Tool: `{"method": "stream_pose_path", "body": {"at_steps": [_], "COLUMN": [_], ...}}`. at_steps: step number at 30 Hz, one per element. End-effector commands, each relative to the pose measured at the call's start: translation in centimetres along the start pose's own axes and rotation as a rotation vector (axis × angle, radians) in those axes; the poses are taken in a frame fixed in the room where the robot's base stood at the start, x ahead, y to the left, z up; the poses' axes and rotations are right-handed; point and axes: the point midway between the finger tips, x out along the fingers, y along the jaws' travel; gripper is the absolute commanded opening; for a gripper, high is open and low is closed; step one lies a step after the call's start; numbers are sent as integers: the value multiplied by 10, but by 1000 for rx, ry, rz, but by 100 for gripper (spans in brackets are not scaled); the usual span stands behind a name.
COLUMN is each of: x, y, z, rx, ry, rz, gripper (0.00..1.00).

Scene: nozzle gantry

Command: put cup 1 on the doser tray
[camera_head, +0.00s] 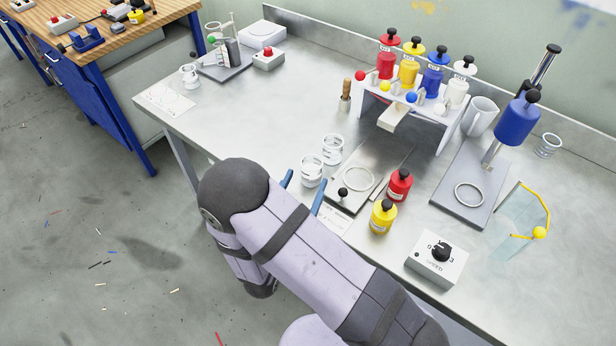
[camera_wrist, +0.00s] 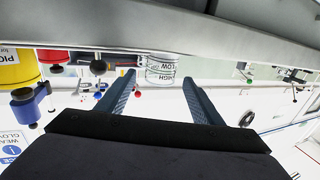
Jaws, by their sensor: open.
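Two clear cups with pale bands stand side by side on the steel bench, left of the doser: a nearer cup (camera_head: 312,171) and a farther cup (camera_head: 332,149). I cannot read which one is cup 1. The doser tray (camera_head: 382,152) is a flat steel plate with a white ring on it, and no cup stands on it. My gripper (camera_head: 303,187) is open and empty, its blue fingers low at the near side of the nearer cup. In the wrist view, which is upside down, a cup (camera_wrist: 159,68) shows between the fingertips of my gripper (camera_wrist: 160,77), just beyond them.
The white gantry (camera_head: 445,126) carries red, yellow, blue and white bottles. A red bottle (camera_head: 399,185) and a yellow bottle (camera_head: 383,216) stand right of the tray. A speed dial box (camera_head: 437,258) sits at front right.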

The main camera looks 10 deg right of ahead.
Motion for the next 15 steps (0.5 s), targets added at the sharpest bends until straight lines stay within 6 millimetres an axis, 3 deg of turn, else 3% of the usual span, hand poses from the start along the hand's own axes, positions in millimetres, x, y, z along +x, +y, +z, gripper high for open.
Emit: {"method": "stream_pose_path", "body": {"at_steps": [6, 15], "x": [-15, -16], "y": [0, 0], "z": [0, -1], "rx": [2, 1], "ry": [0, 0], "rz": [-1, 1], "gripper": [60, 64]}}
